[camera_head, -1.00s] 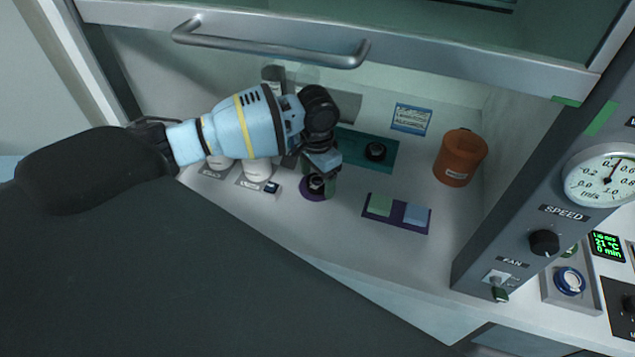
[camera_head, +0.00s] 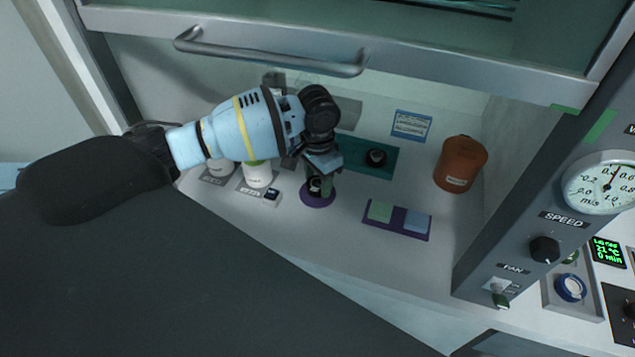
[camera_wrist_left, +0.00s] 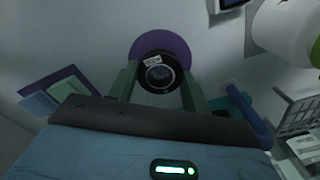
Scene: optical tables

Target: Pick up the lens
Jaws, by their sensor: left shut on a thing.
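The lens (camera_wrist_left: 158,75) is a small round piece in a black ring mount with a white label. In the wrist view it sits between the two green fingertips of my left gripper (camera_wrist_left: 160,84), which is shut on it. In the head view the lens (camera_head: 315,186) shows as a dark shape under the gripper (camera_head: 322,182), partly hidden by the fingers. A round purple pad (camera_head: 318,201) lies directly beneath it; the pad also shows in the wrist view (camera_wrist_left: 160,38). I cannot tell whether the lens touches the pad. My right gripper is not in view.
A teal plate (camera_head: 375,170) with a black round part (camera_head: 376,158) lies behind right. A purple tray (camera_head: 397,228) with two coloured squares and an orange jar (camera_head: 460,165) stand right. White bottles (camera_head: 257,175) stand left. The raised sash (camera_head: 420,58) is above my arm.

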